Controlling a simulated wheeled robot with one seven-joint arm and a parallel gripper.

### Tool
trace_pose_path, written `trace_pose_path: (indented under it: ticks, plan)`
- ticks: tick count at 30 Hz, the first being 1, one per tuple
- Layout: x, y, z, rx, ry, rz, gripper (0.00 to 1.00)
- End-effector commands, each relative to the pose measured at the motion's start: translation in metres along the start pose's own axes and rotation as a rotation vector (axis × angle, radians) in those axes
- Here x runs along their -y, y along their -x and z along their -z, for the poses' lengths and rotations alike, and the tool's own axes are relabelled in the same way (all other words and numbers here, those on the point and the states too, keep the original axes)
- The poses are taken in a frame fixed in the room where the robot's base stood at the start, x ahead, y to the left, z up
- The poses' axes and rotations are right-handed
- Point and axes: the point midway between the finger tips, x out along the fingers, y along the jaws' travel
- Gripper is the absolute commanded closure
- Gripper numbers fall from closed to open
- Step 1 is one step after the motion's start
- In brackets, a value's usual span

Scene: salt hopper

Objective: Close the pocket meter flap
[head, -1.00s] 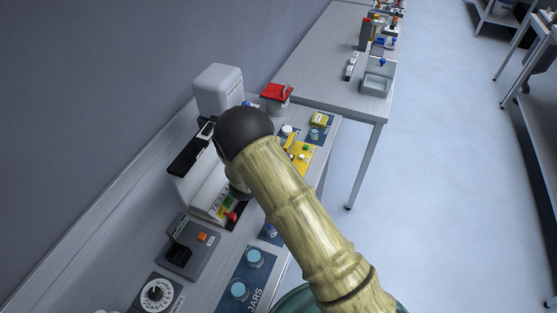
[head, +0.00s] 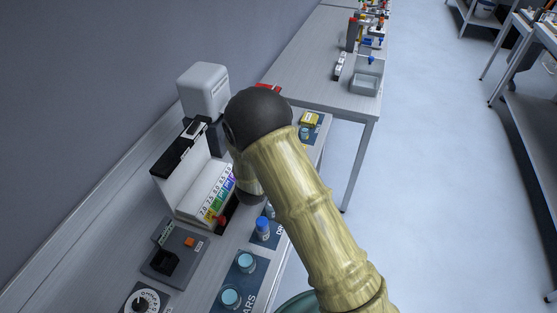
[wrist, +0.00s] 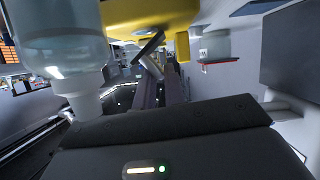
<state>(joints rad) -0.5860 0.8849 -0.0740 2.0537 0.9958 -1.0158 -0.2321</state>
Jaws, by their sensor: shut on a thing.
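A yellow body, which seems to be the pocket meter (wrist: 140,14), fills the top of the wrist view, close to the camera. A dark bar (wrist: 151,45) slants beneath it, near the fingertips. I cannot tell whether this bar is the flap, or how far the flap stands open. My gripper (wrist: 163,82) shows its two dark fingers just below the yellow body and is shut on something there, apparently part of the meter. The exact contact is unclear. In the head view my arm hides the fingers and the meter.
A clear vessel (wrist: 62,45) stands close at left in the wrist view. In the head view, a white holder with a coloured scale (head: 205,195), a grey device (head: 175,250), a blue-capped bottle (head: 263,228) and jars (head: 246,262) crowd the bench. The floor at right (head: 430,200) is clear.

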Motion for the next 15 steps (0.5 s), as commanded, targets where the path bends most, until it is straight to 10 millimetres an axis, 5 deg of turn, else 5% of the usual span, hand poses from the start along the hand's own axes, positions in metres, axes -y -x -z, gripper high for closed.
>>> trace_pose_path:
  ticks: [3,4,6,15]
  plan:
    - [0.004,0.0025,-0.0055,0.013,0.004,0.01,1.0]
    - [0.0041,0.0025,-0.0055,0.013,0.004,0.01,0.85]
    - [0.004,0.0024,-0.0051,0.012,0.004,0.01,0.71]
    - [0.0021,0.0011,-0.0018,0.004,0.002,0.005,0.7]
